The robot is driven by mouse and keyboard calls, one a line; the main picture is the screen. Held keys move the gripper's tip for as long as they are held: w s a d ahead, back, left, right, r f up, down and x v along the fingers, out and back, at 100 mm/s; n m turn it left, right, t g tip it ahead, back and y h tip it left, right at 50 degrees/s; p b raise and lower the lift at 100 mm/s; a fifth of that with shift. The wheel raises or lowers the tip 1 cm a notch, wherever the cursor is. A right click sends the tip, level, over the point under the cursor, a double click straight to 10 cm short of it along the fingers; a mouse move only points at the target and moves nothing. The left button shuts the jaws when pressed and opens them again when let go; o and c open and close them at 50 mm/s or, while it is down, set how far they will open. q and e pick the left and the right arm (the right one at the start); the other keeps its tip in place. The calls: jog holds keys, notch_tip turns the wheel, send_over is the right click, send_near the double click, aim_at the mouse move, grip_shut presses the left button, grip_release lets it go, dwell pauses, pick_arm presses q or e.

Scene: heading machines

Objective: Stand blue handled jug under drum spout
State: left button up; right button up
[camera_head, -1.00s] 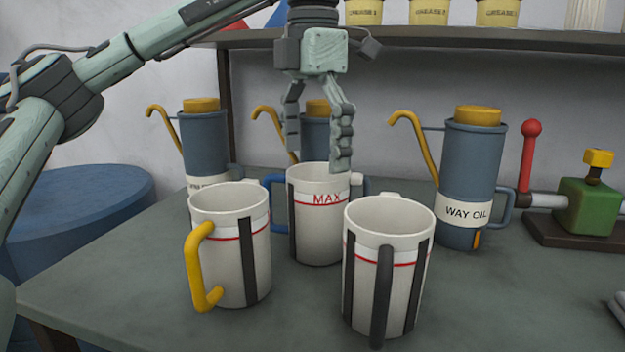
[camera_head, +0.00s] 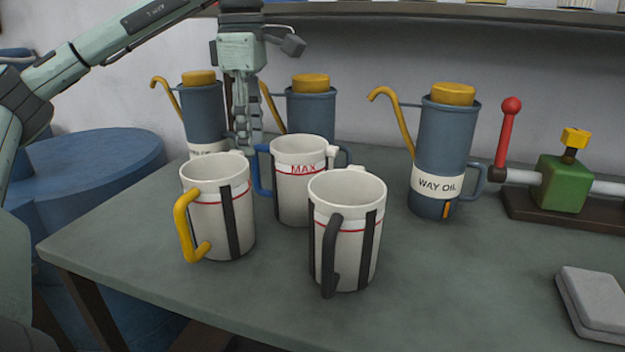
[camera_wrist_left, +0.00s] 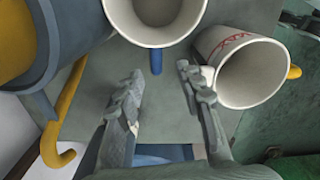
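The blue-handled jug (camera_head: 300,198) is white with a red MAX mark and stands upright on the table behind two other jugs. Its blue handle (camera_head: 263,170) points left; the jug (camera_wrist_left: 155,20) and handle (camera_wrist_left: 156,60) also show in the left wrist view. My left gripper (camera_head: 242,140) points down beside the handle, behind the yellow-handled jug, which hides part of that area. In the wrist view its fingers (camera_wrist_left: 159,78) are apart, with the handle between or just beyond the tips and no visible grip. My right gripper and the drum spout are not seen.
A yellow-handled jug (camera_head: 218,213) and a black-handled jug (camera_head: 347,240) stand close in front. Several blue oil cans, one marked WAY OIL (camera_head: 442,150), stand behind. A blue round drum-like body (camera_head: 90,185) is left of the table (camera_head: 450,290).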

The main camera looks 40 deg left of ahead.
aim_at(257, 185)
pick_arm(q)
jog(key=shift+a+f, duration=0.2)
jog(key=shift+f, duration=1.15)
jog(key=shift+f, duration=0.15)
jog(key=shift+w+d+f, duration=0.1)
jog(key=shift+d+f, duration=0.1)
jog(key=shift+f, duration=2)
jog(key=shift+f+b, duration=0.3)
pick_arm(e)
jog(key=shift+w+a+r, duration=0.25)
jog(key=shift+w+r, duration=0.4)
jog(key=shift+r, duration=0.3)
pick_arm(q)
grip_shut()
